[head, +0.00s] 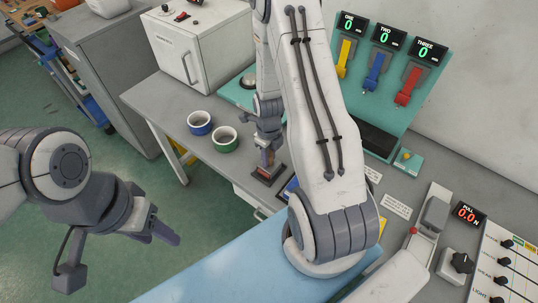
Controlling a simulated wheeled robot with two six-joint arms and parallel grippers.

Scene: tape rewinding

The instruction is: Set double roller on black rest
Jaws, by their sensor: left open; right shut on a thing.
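My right gripper (266,142) reaches down at the centre of the head view and is shut on the double roller (268,158), a small reddish-brown and grey piece. The roller is at the black rest (266,177), a small dark block on the grey bench. Whether it touches the rest or hangs just above it I cannot tell. My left gripper (165,230) is open and empty over the green floor at left, away from the bench. My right arm hides part of the bench behind it.
A blue-rimmed ring (200,123) and a green-rimmed ring (225,138) stand left of the roller. A teal panel (400,105) with yellow, blue and red hanging pieces stands behind. A white cabinet (185,45) is at the back left. A light-blue surface (215,275) is in front.

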